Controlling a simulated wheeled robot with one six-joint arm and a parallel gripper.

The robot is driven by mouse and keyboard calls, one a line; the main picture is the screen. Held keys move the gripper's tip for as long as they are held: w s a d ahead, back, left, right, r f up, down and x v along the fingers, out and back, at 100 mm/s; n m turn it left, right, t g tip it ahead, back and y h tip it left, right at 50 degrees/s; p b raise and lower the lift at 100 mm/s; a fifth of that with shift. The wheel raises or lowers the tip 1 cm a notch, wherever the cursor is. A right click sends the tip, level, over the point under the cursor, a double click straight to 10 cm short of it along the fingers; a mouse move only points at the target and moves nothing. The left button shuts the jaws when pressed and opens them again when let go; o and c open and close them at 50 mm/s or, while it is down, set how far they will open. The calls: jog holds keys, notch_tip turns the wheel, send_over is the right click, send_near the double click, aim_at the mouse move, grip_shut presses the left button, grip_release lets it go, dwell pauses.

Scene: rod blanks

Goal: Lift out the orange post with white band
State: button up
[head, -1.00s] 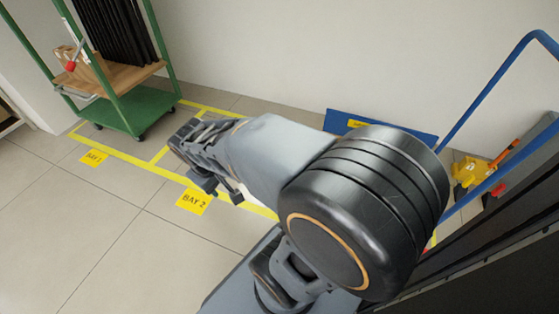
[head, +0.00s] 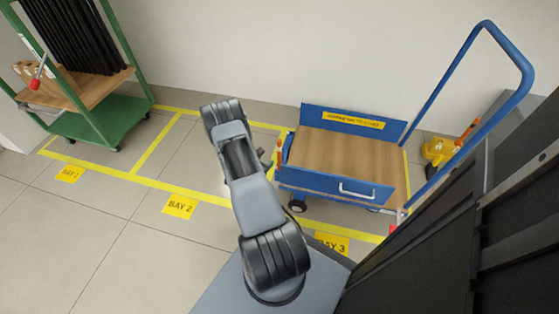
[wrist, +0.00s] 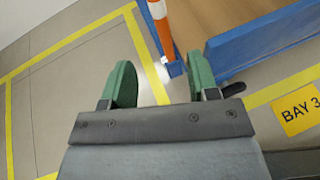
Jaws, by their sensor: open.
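The orange post with a white band (wrist: 159,24) stands upright at the corner of a blue cart in the wrist view, its foot in a small blue holder (wrist: 177,68). In the head view the post (head: 280,150) is a thin orange strip at the cart's left side. My gripper (wrist: 158,70) has its two green fingers apart with nothing between them. The post is ahead of the fingertips, in the gap as seen, nearer the right finger. In the head view my gripper (head: 263,160) is mostly hidden by my arm, just left of the cart.
The blue cart (head: 335,184) with a wooden deck and tall blue handle stands in bay 3. A green rack (head: 98,122) with black rods stands at the left. A yellow object (head: 438,150) with an orange stick is behind the handle. Bay 2's floor is mostly clear.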

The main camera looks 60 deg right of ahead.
aim_at(278, 154)
jog(key=shift+n, duration=0.3)
jog(key=x, duration=0.2)
jog(key=f+b+x, duration=0.1)
jog(key=x, duration=0.2)
jog(key=b+x, duration=0.1)
jog(key=x, duration=0.1)
jog(key=shift+s+f, duration=0.1)
jog(key=shift+f, duration=0.35)
jog(key=shift+d+f+t+b, duration=0.25)
jog(key=shift+d+b, duration=0.25)
jog(key=shift+d, duration=0.3)
jog(key=b+x, duration=0.2)
jog(key=x, duration=0.2)
jog(key=shift+d+f+b, duration=0.1)
jog(key=shift+d+b, duration=0.2)
jog(key=shift+d, duration=0.25)
jog(key=c, duration=0.8)
